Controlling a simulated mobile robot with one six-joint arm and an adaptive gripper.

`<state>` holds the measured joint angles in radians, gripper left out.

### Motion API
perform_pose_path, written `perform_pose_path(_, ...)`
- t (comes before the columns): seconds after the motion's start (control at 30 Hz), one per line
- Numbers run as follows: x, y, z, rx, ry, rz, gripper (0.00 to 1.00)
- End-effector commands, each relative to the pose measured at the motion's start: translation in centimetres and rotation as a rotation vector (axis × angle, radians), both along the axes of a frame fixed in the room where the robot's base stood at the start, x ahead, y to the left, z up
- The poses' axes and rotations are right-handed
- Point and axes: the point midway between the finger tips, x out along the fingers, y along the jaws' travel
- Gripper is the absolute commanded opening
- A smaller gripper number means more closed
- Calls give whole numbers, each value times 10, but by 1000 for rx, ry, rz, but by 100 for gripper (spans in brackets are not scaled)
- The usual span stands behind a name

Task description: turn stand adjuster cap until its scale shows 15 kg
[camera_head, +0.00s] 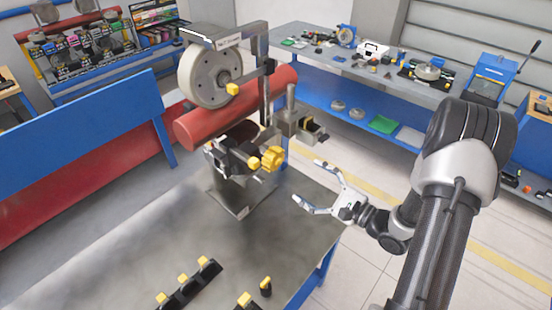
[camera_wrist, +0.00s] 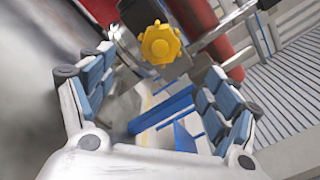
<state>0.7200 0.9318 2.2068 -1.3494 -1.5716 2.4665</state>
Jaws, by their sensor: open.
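The test stand (camera_head: 240,197) stands on the grey table with a large grey wheel (camera_head: 200,80) at its top. A yellow lobed knob (camera_head: 273,158), which looks like the adjuster cap, sticks out from the stand's right side. In the wrist view the yellow cap (camera_wrist: 160,44) is ahead of the fingers, near the top middle. My gripper (camera_head: 307,184) is open and empty, to the right of and slightly below the cap, not touching it. In the wrist view my gripper (camera_wrist: 160,85) has its fingers spread wide. The scale cannot be read.
A smaller yellow knob (camera_head: 254,163) is just left of the cap. A red cylinder (camera_head: 215,115) lies behind the stand. A black holder with yellow-topped parts (camera_head: 188,285) is at the table's front. The tabletop left of the stand is clear.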

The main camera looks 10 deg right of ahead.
Motion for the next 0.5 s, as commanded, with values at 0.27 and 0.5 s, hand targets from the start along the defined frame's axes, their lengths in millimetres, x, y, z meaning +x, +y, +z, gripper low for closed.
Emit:
perform_pose_path(0.27,51,39,0,-3,-1,6,81)
perform_pose_path(0.5,88,65,0,-3,-1,2,81)
